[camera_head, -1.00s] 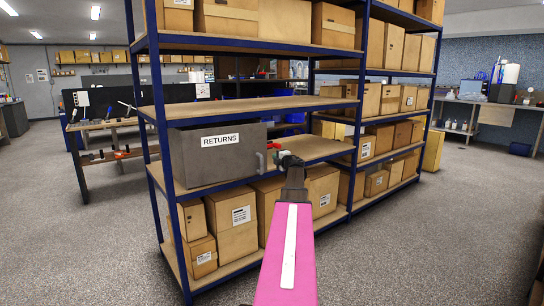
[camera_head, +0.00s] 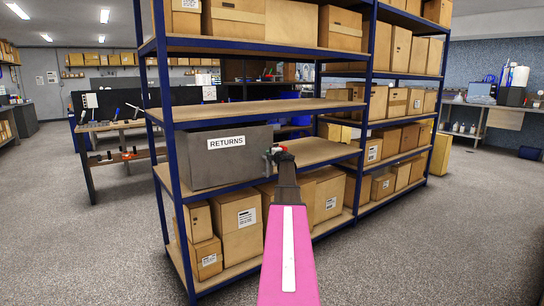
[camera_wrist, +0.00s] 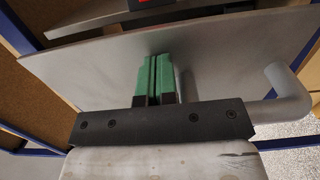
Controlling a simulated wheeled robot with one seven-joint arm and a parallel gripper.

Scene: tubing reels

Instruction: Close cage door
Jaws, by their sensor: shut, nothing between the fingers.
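The cage door is a grey panel (camera_head: 215,165) with a white RETURNS label, on the middle level of the blue-framed shelf. Its bar handle (camera_wrist: 288,95) is at its right end; in the head view my gripper partly covers it. My gripper (camera_head: 280,150) is at the door's right end. In the wrist view its green fingers (camera_wrist: 155,72) are together and empty, over the grey panel (camera_wrist: 230,45) and left of the handle. I cannot tell if the fingertips touch the panel. Another grey edge (camera_wrist: 120,18) shows beyond it; how far the door stands open is unclear.
Cardboard boxes (camera_head: 240,220) fill the shelf's lower level, and more stand above and on the bay to the right. The shelf board (camera_head: 320,150) right of the door is bare. A blue post (camera_head: 170,150) rises at the left. The floor (camera_head: 430,245) to the right is clear.

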